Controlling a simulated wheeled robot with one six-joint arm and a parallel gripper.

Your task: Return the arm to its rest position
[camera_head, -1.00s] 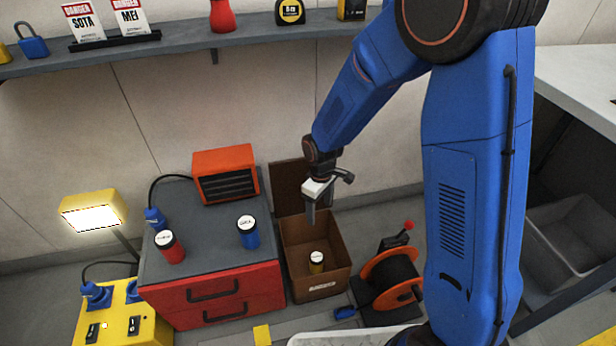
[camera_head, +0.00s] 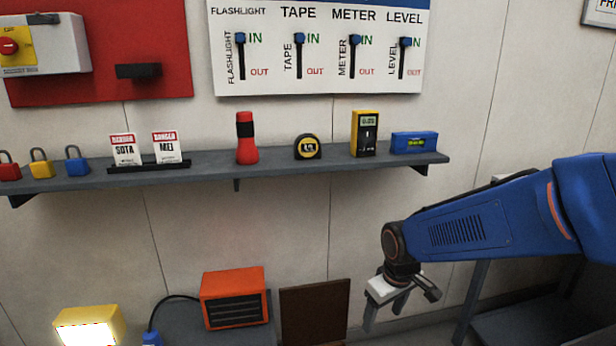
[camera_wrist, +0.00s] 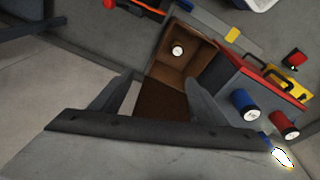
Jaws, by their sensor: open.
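My gripper (camera_head: 384,308) hangs at the lower right in the head view, in front of the wall and below the shelf. Its fingers point down and are apart, with nothing between them. In the wrist view the two fingers (camera_wrist: 155,97) are spread at the bottom of the picture. The brown box lid (camera_head: 314,312) also shows in the head view, left of my gripper.
A shelf (camera_head: 280,170) holds padlocks, danger tags, a red flashlight (camera_head: 246,138), a tape measure (camera_head: 307,147), a yellow meter (camera_head: 365,133) and a blue level (camera_head: 414,142). An orange heater (camera_head: 235,298) stands below. Blue (camera_wrist: 244,105) and red (camera_wrist: 284,125) cans show in the wrist view.

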